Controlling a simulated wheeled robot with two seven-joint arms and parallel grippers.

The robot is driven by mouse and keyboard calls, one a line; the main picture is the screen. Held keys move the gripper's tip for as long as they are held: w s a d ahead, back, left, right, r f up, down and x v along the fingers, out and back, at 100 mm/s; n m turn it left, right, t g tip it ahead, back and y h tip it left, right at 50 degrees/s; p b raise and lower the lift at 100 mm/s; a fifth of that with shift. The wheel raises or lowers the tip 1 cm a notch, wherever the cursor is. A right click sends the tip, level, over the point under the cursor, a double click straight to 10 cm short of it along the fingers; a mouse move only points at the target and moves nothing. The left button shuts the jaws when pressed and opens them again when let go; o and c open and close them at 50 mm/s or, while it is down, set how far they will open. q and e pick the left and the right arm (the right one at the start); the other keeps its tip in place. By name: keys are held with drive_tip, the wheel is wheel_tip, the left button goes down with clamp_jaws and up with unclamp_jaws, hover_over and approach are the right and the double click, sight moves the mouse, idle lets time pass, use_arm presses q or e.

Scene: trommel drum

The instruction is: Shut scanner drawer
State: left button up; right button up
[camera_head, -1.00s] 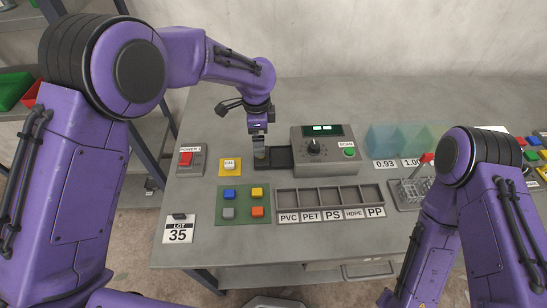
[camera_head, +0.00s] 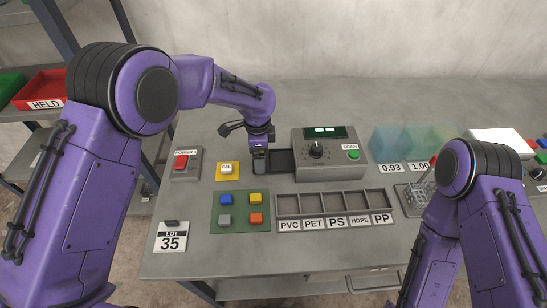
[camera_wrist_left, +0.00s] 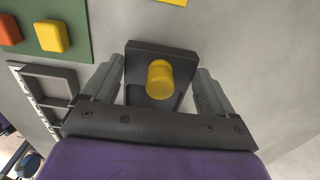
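The scanner (camera_head: 329,152) is a grey box with a dark display, a black knob and a green SCAN button. Its dark drawer (camera_head: 281,161) sticks out from its left side. My left gripper (camera_head: 260,164) is over the drawer's outer left end, pointing down. In the left wrist view its two fingers (camera_wrist_left: 157,92) are apart, with the dark drawer end (camera_wrist_left: 147,51) and a yellow rounded piece (camera_wrist_left: 160,79) showing between them. I cannot tell whether the fingers touch the drawer. My right arm comes in at the right; its gripper is not visible.
In front lie a green mat (camera_head: 240,219) with coloured blocks and a labelled compartment tray (camera_head: 334,202). Translucent bins (camera_head: 402,146) stand to the right.

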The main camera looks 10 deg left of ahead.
sight(286, 161)
use_arm(q)
drive_tip(key=shift+w+r, duration=0.1)
drive_tip(key=shift+r, duration=0.05)
drive_tip(key=shift+w+d+p, duration=0.15)
drive_tip(key=shift+d+p, duration=0.1)
drive_tip(key=shift+d, duration=0.35)
drive_tip(key=shift+w+d+p, duration=0.15)
drive_tip(key=shift+d+p, duration=0.1)
drive_tip(key=shift+d, duration=0.3)
drive_tip(key=shift+w+d+r+p, duration=0.1)
drive_tip(key=shift+w+d+p, duration=0.15)
drive_tip(key=shift+d, duration=1.05)
drive_tip(key=shift+w+d+p, duration=0.15)
drive_tip(key=shift+w+d, duration=0.1)
drive_tip(key=shift+d, duration=1.05)
drive_tip(key=o, duration=0.5)
drive_tip(key=shift+o, duration=0.2)
drive_tip(key=shift+s, duration=0.1)
